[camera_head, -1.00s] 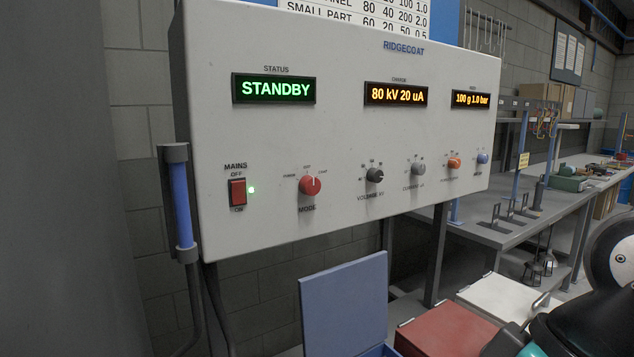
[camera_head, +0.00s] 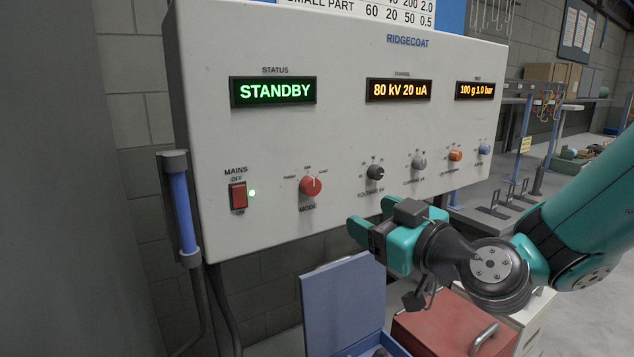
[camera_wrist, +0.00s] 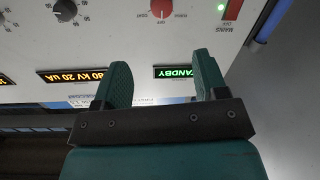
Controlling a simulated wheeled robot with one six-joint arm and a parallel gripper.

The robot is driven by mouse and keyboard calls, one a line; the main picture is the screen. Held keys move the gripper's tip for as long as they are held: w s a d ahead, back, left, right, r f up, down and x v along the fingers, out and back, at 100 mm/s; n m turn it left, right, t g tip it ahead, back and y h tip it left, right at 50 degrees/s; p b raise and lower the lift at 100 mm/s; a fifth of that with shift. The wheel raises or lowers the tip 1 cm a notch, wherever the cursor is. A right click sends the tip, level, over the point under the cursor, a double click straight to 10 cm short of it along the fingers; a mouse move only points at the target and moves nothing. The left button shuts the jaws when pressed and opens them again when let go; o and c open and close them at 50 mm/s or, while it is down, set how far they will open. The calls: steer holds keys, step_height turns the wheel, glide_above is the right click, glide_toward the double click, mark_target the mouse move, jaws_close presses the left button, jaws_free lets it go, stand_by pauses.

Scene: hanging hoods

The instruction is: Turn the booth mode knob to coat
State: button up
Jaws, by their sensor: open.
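The red mode knob (camera_head: 310,186) is on the lower left of the grey control panel (camera_head: 340,130), with several small labels around it. Its pointer is near the top, by the middle label. The status display (camera_head: 273,91) reads STANDBY in green. My gripper (camera_head: 362,231) is open and empty, in front of the panel's lower edge, right of and below the mode knob. In the wrist view, my gripper (camera_wrist: 160,75) has its fingers spread apart. The mode knob (camera_wrist: 161,9) is at the top edge there, upside down and partly cut off, beyond the fingertips.
A red mains switch (camera_head: 238,196) with a green light is left of the knob. A voltage knob (camera_head: 375,172) and several others line up to the right. A blue open lid (camera_head: 343,300) and a red box (camera_head: 450,325) are below the panel.

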mark_target(315, 189)
steer(key=p+x, duration=1)
steer(key=x, duration=0.4)
steer(key=shift+a+r+p, duration=0.2)
steer(key=shift+a+p, duration=0.05)
steer(key=shift+p, duration=0.1)
steer(key=shift+w+a+f, duration=0.2)
steer(key=shift+w+a, duration=0.05)
steer(key=shift+w, duration=0.15)
steer(key=c, duration=0.9)
